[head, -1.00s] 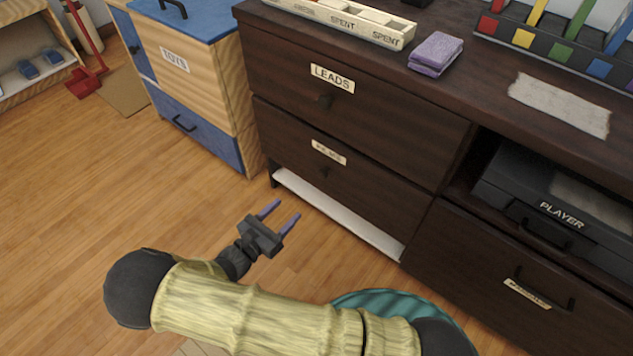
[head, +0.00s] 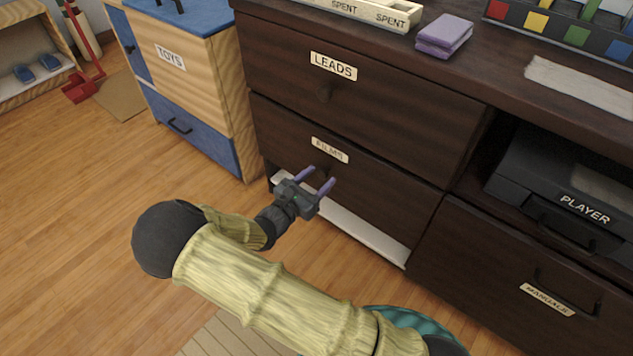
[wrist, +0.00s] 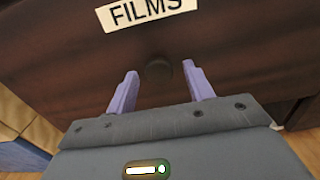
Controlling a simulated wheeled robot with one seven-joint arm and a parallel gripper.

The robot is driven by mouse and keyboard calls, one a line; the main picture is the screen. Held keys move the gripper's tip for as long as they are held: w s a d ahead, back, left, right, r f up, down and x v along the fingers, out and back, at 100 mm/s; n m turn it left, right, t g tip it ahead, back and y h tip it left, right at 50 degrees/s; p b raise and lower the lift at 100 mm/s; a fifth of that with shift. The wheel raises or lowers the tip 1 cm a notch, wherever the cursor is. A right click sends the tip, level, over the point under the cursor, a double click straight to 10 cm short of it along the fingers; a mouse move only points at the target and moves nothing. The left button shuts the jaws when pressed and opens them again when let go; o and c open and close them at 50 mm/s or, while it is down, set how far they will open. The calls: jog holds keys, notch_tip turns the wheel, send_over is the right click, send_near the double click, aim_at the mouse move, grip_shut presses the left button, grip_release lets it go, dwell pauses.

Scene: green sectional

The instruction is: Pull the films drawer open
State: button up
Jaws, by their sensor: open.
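The films drawer (head: 372,187) is the lower dark-wood drawer of the cabinet, flush with its front, and it looks shut. Its white FILMS label (head: 329,149) sits near its top edge and also shows in the wrist view (wrist: 146,12). Its round dark knob (wrist: 159,72) shows below the label in the wrist view. My gripper (head: 321,179) is open in front of the drawer, with its purple fingers pointing at the front. In the wrist view the knob appears between the two fingertips (wrist: 164,80). I cannot tell whether the fingers reach around it.
The LEADS drawer (head: 375,95) is above, also shut. A white board (head: 365,235) runs below the films drawer. The PLAYER box (head: 560,190) and the MANUALS drawer (head: 505,265) are to the right. The TOYS cabinet (head: 195,75) stands left. The wooden floor (head: 85,215) at left is clear.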

jog(key=shift+c, duration=0.2)
grip_shut()
jog(key=shift+s+a, duration=0.1)
jog(key=shift+s, duration=0.05)
